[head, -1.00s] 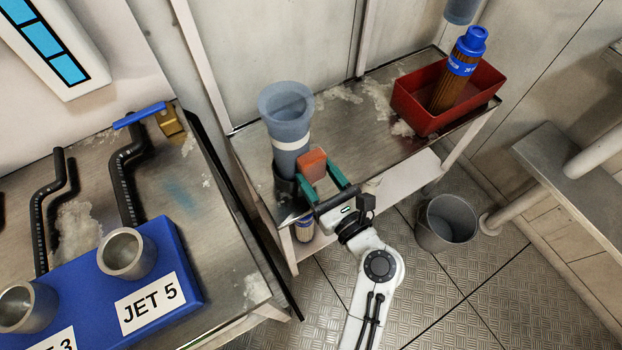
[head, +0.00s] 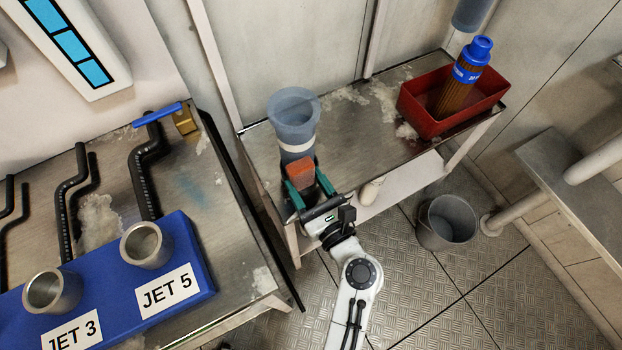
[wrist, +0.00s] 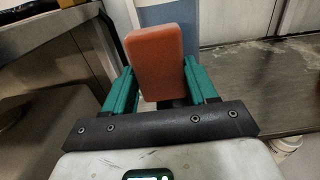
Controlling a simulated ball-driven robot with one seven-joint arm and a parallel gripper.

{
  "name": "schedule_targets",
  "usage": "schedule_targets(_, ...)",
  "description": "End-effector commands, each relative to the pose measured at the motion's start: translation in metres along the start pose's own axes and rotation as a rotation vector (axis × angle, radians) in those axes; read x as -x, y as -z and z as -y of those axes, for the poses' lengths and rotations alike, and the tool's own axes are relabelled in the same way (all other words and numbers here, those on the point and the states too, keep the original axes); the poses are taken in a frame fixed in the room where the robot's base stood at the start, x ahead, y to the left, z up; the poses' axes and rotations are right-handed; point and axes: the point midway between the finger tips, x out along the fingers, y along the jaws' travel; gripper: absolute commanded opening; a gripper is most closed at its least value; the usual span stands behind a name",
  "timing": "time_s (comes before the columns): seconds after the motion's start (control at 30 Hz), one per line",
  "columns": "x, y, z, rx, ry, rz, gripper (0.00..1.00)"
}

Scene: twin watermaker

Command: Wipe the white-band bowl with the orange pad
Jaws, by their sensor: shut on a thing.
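The white-band bowl (head: 293,113) is a translucent blue cup with a white band round its lower part. It stands upright at the left end of the metal bench. My gripper (head: 307,180) is shut on the orange pad (head: 300,172) with its green fingers on both sides. The pad is in front of the bowl's lower part and hides some of it; I cannot tell whether they touch. In the wrist view the pad (wrist: 154,62) stands up between the fingers, with part of the blue bowl (wrist: 170,15) behind it.
A red tray (head: 412,112) holding a blue-capped brown filter (head: 460,85) stands at the bench's right end. The bench top (head: 355,135) between is clear but has whitish crust. A grey bucket (head: 447,222) is on the floor. The blue JET block (head: 190,245) is at left.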

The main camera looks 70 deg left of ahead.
Motion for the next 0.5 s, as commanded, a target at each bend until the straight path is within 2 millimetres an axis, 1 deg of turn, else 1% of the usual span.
schedule_targets(0.03,-0.001,-0.007,0.0,0.001,-0.001,0.001,0.33)
schedule_targets(0.13,-0.002,-0.012,0.0,0.001,-0.001,0.001,0.33)
schedule_targets(0.33,-0.002,-0.011,0.004,0.002,0.001,0.001,0.33)
schedule_targets(0.5,-0.003,-0.011,0.017,0.003,0.003,0.001,0.33)
